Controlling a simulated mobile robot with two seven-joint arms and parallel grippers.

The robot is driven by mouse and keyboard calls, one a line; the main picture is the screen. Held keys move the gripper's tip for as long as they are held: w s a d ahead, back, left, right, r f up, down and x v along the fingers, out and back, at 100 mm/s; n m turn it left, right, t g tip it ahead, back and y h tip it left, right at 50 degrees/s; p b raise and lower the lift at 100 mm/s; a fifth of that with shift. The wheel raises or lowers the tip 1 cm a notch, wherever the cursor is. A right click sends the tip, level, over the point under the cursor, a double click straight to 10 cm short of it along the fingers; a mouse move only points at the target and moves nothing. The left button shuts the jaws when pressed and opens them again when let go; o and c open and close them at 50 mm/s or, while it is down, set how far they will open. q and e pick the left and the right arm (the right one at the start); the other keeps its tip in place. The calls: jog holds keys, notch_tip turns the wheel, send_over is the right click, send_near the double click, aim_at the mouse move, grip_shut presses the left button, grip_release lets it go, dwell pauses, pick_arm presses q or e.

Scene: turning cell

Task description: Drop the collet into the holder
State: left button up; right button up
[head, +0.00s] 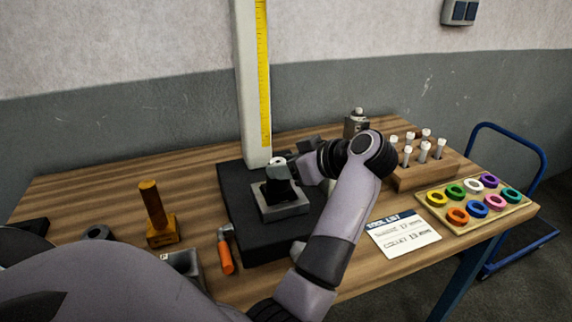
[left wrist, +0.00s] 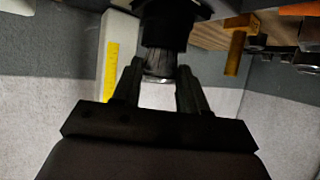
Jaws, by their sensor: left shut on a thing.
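The black holder (head: 278,190) stands upright in a grey block fixture (head: 283,211) on a black base. My left gripper (head: 290,168) reaches in from the right at the top of the holder. In the left wrist view, its two fingers (left wrist: 158,88) are shut on the silver collet (left wrist: 158,66). The black holder (left wrist: 166,32) appears directly at the collet's end in that upside-down view. A small light top (head: 277,160) shows above the holder in the head view. I cannot tell how far the collet is inside the holder. My right gripper is not in view.
A tall column (head: 251,90) with a yellow scale rises behind the fixture. Left are an orange-brown post (head: 153,210) and an orange-handled tool (head: 225,255). Right are a wooden rack (head: 427,173), a tray of coloured rings (head: 513,211) and a tool list card (head: 403,235).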

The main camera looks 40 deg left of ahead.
pick_arm(q)
jog(key=shift+f, duration=0.45)
dwell(0.3)
jog(key=o, duration=1.2)
